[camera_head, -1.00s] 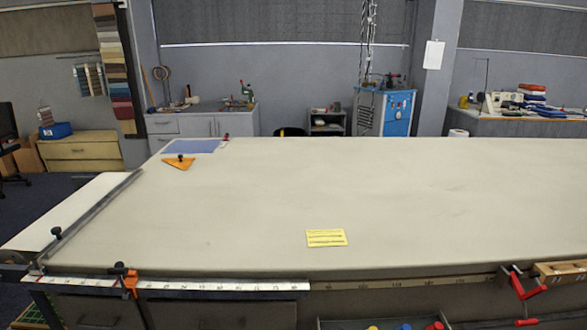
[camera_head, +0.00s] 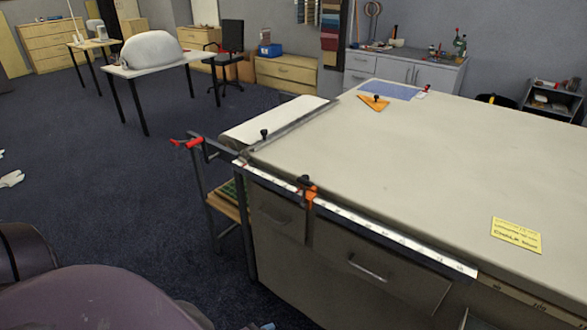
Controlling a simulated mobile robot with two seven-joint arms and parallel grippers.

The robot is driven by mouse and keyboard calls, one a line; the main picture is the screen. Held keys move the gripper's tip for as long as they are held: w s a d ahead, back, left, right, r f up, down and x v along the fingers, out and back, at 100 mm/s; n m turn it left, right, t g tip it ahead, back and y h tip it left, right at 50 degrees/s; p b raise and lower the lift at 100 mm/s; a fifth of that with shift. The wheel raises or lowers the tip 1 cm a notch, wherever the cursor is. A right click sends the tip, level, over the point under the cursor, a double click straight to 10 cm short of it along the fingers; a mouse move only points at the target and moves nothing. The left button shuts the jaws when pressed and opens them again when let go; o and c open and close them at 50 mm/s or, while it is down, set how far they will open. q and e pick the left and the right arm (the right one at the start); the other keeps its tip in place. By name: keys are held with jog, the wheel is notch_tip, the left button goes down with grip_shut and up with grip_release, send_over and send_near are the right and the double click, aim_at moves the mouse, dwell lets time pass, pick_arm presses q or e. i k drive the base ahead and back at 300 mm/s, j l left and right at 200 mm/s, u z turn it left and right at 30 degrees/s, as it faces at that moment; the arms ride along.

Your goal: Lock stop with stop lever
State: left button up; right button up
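An orange stop with a black knob (camera_head: 307,188) sits on the white ruler strip (camera_head: 400,238) along the table's front edge. I cannot tell which part of it is the lever, or whether it is locked. A red-ended handle (camera_head: 188,143) juts from the dark frame at the table's left end. A black knob (camera_head: 264,134) stands on the metal rail (camera_head: 300,120) near the left corner. Neither of my grippers is clearly in view; only parts of my own body show at the lower left.
The long cloth table (camera_head: 450,150) fills the right side, with drawers under its front edge. A yellow note (camera_head: 516,235) and an orange triangle (camera_head: 374,102) lie on it. Open carpet (camera_head: 130,200) lies to the left. A white table (camera_head: 160,65) stands farther back.

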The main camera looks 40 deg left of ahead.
aim_at(305, 182)
jog(key=j+u, duration=0.15)
jog(key=u, duration=1)
jog(key=i+l, duration=0.05)
